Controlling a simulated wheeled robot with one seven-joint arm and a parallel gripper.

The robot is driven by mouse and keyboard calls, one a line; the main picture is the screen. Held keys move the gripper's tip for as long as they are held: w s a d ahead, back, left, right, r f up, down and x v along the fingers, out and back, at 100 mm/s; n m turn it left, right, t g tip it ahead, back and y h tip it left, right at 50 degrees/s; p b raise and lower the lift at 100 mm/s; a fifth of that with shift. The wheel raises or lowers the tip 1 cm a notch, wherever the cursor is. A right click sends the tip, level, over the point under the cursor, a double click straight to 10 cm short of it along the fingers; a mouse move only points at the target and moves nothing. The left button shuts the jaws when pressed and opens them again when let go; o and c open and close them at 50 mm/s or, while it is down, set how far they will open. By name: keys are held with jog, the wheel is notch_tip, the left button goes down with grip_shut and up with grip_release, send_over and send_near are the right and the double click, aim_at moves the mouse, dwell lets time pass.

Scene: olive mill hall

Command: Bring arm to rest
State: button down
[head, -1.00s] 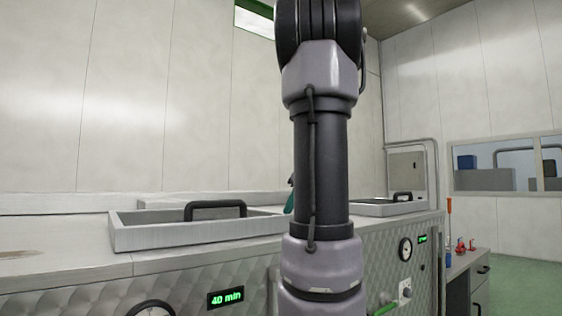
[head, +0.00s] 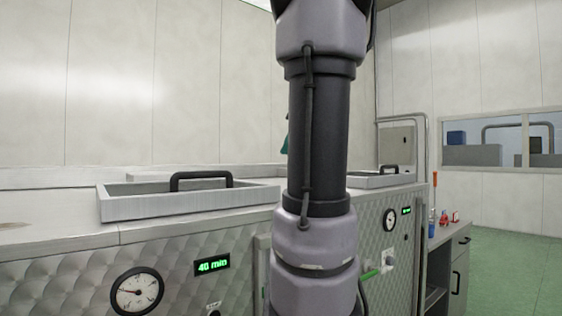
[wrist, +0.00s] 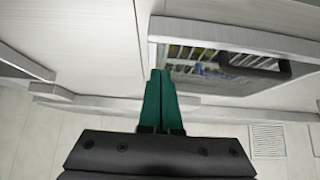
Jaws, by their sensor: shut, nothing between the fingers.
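My arm stands upright across the middle of the head view and hides part of the machine behind it. My gripper shows in the wrist view (wrist: 160,98), its two green fingers shut together with nothing between them. In the head view only a small green piece of it (head: 285,140) shows beside my arm, above the machine top. No object is in the gripper, and its fingers appear apart from the surfaces around them.
A steel machine (head: 60,240) with a lidded hatch (head: 140,208), a lit "40 min" display (head: 212,264) and a dial (head: 137,291) spans the left and middle. A second hatch (head: 375,181) lies behind my arm. A cabinet (head: 458,275) with small tools stands right. Green floor (head: 510,275) is clear.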

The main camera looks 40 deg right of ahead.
jog(key=shift+v, duration=0.95)
